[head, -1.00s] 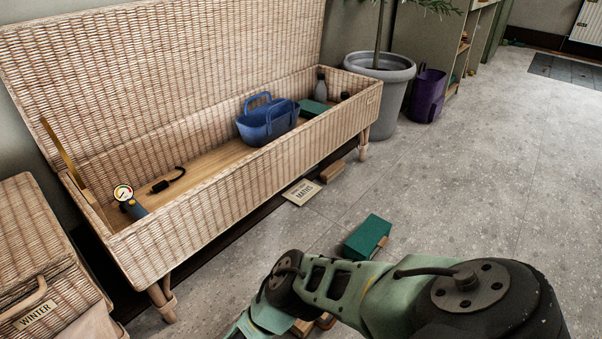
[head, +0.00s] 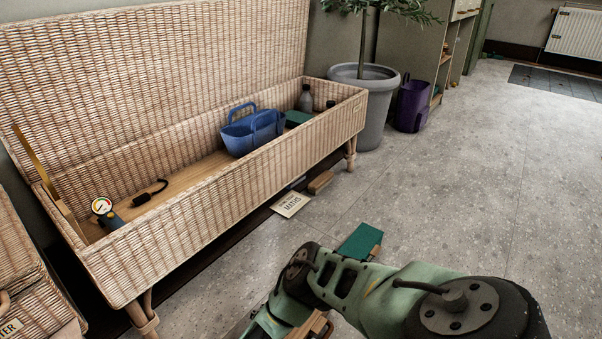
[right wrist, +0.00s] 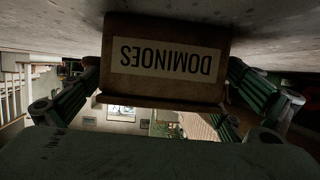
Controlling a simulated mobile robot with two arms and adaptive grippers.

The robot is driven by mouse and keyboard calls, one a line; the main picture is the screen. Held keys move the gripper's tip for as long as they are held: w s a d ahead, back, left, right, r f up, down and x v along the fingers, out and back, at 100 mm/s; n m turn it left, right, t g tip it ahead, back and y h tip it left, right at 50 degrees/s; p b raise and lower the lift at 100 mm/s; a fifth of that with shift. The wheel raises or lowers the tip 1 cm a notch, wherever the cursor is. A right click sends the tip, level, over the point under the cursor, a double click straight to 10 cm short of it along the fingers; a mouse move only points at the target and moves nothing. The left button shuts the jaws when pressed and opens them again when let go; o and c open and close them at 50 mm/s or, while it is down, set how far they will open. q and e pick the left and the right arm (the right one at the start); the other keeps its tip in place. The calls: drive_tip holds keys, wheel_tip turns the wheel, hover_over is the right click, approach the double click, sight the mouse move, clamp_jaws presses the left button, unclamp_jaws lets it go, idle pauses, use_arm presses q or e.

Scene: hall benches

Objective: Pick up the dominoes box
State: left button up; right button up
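The dominoes box (right wrist: 165,62) is brown with a pale label reading DOMINOES, upside down in the right wrist view. It sits between the two fingers of my right gripper (right wrist: 165,88), which press against its left and right sides. In the head view a brown part of the box (head: 318,325) shows at the bottom edge, mostly hidden by my right arm. I cannot tell whether it is clear of the floor. My left gripper is not in view.
An open wicker bench (head: 215,195) holds a blue basket (head: 250,130) and a gauge (head: 105,212). A green box (head: 358,241), a MATHS booklet (head: 291,204) and a brown block (head: 320,181) lie on the floor. A potted tree (head: 372,110) stands behind. The floor to the right is clear.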

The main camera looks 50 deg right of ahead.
drive_tip(key=c, duration=1.4)
drive_tip(key=shift+r, duration=0.1)
